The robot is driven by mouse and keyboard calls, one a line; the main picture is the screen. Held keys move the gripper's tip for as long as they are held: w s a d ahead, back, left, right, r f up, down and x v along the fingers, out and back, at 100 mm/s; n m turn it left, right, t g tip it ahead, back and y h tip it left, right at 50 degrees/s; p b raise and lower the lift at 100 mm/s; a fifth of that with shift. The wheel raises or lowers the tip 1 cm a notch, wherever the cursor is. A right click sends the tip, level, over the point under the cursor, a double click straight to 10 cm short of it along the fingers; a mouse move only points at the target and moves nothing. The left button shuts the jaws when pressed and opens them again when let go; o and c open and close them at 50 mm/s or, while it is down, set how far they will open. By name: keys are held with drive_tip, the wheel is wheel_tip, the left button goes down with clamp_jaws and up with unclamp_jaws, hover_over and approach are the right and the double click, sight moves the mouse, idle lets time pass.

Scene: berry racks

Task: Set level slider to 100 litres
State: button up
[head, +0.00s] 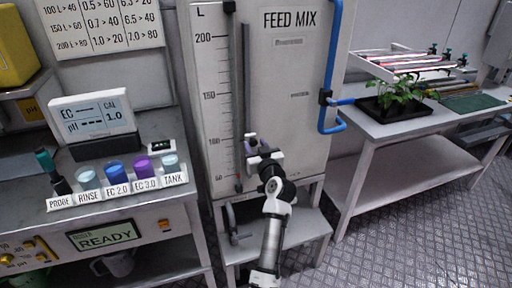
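The FEED MIX tank panel (294,70) stands in the middle with a vertical litre scale (213,97) on its left side. The readable marks include 200, 150 and 100, from top down. A dark vertical track (241,80) runs beside the scale. I cannot tell whether this is the level slider. My gripper (251,148) is at the track, at about the height of the 100 mark. It hides part of the track, and whether its fingers hold anything is too small to tell.
A bench with an EC/pH meter (91,116) and labelled cups (115,170) stands on the left. A blue pipe (331,75) runs down the panel's right side. A white table (395,128) with a potted plant (398,92) is on the right. Floor is clear at lower right.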

drive_tip(key=shift+o, duration=0.3)
drive_tip(key=b+v, duration=0.4)
drive_tip(key=v, duration=0.9)
drive_tip(key=shift+s, duration=0.35)
drive_tip(key=shift+d, duration=0.15)
